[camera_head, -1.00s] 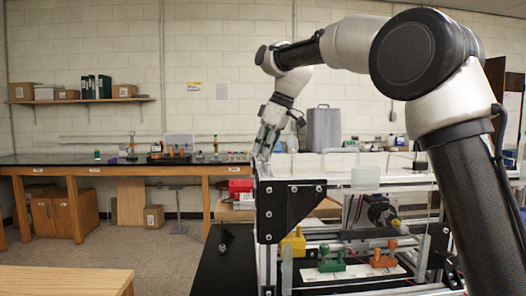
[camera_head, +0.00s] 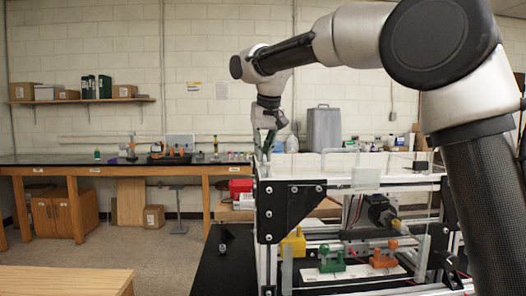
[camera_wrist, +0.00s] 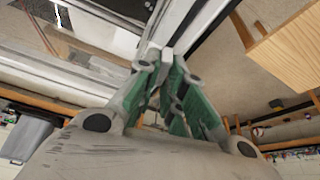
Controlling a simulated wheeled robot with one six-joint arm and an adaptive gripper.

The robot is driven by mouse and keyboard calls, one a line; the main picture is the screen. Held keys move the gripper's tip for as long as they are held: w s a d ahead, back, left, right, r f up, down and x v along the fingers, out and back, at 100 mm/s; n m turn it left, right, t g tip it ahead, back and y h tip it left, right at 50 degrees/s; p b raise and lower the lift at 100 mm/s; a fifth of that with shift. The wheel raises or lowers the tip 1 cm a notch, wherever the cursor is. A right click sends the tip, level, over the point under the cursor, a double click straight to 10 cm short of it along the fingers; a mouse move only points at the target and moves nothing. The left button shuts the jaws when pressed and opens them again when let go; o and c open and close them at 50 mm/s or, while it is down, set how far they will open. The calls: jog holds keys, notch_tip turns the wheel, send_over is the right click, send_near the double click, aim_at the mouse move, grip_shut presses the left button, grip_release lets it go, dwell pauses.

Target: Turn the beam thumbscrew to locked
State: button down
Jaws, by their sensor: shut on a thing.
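My gripper (camera_head: 264,156) points down at the top left corner of the extrusion frame (camera_head: 400,180) in the head view. In the wrist view, its green-sided fingers (camera_wrist: 164,62) come together at a frame corner, with the tips close to a pale beam. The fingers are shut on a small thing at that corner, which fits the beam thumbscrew. The thumbscrew itself is mostly hidden by the fingertips, so its turn angle cannot be read.
A black corner plate (camera_head: 290,208) is on the frame's front left. Inside stand a yellow block (camera_head: 294,243), a green clamp (camera_head: 331,258) and an orange clamp (camera_head: 383,256). A grey case (camera_head: 324,130) is behind. A wooden bench top (camera_head: 65,280) is at front left.

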jog(key=shift+m+h, duration=0.4)
jog(key=shift+m, duration=0.6)
jog(key=c, duration=1.5)
grip_release()
jog(key=shift+r, duration=0.1)
jog(key=v, duration=1.2)
